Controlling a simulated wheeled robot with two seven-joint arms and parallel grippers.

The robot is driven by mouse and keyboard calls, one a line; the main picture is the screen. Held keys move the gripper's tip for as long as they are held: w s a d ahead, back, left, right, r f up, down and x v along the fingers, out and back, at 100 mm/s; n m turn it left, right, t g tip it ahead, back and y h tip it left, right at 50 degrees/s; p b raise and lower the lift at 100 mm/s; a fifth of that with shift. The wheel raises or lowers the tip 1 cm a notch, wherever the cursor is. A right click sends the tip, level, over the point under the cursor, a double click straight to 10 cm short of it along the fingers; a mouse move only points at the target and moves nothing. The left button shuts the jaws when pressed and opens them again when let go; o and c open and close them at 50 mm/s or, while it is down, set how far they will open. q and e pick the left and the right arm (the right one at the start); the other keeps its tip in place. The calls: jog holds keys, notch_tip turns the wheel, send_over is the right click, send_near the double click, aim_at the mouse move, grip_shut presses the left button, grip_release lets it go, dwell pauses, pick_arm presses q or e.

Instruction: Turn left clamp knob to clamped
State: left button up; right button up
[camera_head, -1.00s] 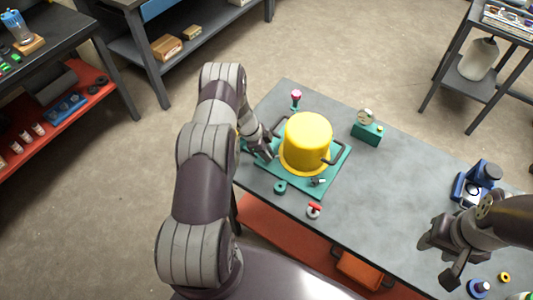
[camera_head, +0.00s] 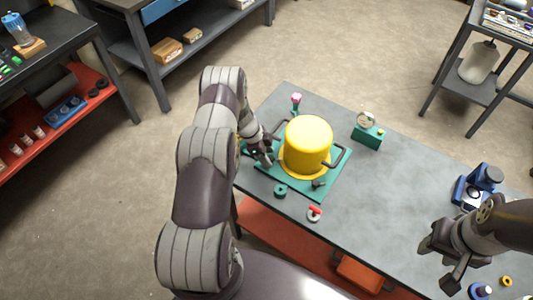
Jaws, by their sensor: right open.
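A yellow cylindrical motor (camera_head: 308,142) stands upright on a green base plate (camera_head: 318,194) on the grey table. A dark bent handle (camera_head: 340,157) shows at its right side, and another dark bar shows at its upper left. My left gripper (camera_head: 267,160) is down at the left edge of the plate, beside the motor. Its fingers are small and partly hidden, so I cannot tell if they are open or touching a knob. The left clamp knob is not clearly visible there. My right gripper (camera_head: 437,266) is open and empty over the table's right part.
A green ring-shaped part (camera_head: 280,191) and a red-handled part (camera_head: 314,213) lie in front of the motor. A green gauge block (camera_head: 368,132) and a pink-topped part (camera_head: 296,101) stand behind it. A blue device (camera_head: 477,184) is at the right. The table's middle is clear.

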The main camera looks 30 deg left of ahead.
pick_arm(q)
jog(key=b+v, duration=0.2)
jog(key=v, duration=1)
jog(key=shift+a+r, duration=0.15)
jog(key=shift+r, duration=0.2)
jog(key=shift+s, duration=0.1)
jog(key=s+d+r+n+y+b, duration=0.1)
jog(key=s+d+r+n+y, duration=0.1)
jog(key=s+d+r+n, duration=0.4)
jog(key=s+d+r+n+y+b, duration=0.1)
jog(key=s+d+r+n+y, duration=0.1)
jog(key=s+d+r+n, duration=0.4)
jog(key=shift+s+d+n, duration=0.5)
jog(key=shift+s+d, duration=2.3)
jog(key=shift+s, duration=0.6)
